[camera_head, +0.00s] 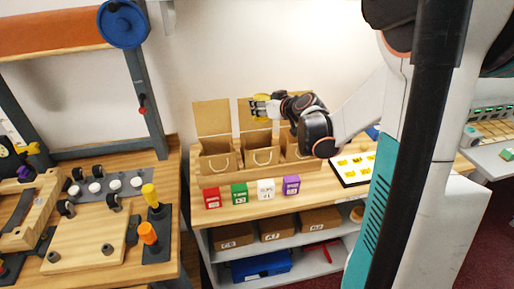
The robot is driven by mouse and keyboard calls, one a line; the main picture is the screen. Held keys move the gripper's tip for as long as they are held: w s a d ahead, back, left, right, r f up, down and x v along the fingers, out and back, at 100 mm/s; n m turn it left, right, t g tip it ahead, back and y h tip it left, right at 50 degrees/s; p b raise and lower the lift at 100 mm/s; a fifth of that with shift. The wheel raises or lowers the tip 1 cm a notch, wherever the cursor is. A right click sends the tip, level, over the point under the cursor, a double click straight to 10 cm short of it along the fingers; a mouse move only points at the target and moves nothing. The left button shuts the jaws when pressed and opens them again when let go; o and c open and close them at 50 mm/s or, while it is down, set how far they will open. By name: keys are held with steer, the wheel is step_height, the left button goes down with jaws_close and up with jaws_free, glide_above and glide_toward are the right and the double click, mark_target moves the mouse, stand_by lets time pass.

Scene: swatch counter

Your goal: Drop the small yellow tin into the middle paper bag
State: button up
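Three open brown paper bags stand in a row on the wooden counter: the left bag (217,163), the middle bag (260,158) and the right bag (295,152). Each has a raised cardboard panel behind it. My gripper (258,108) reaches in from the right and is above the middle bag, in front of its back panel. It appears shut on the small yellow tin (262,97), whose yellow shows between and above the fingers. The fingers hide part of the tin. The inside of the middle bag is barely visible.
Red (212,198), green (239,193), white (266,189) and purple (291,185) blocks stand in front of the bags. A tray (341,181) with yellow pieces lies at the right. A wooden workbench (174,225) with tools is at the left.

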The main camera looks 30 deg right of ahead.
mark_target(266, 120)
steer(key=shift+f+b, duration=1.95)
steer(key=shift+f, duration=0.9)
steer(key=o, duration=1.3)
steer(key=shift+s, duration=0.1)
steer(key=v, duration=1.2)
steer(key=shift+a, duration=0.1)
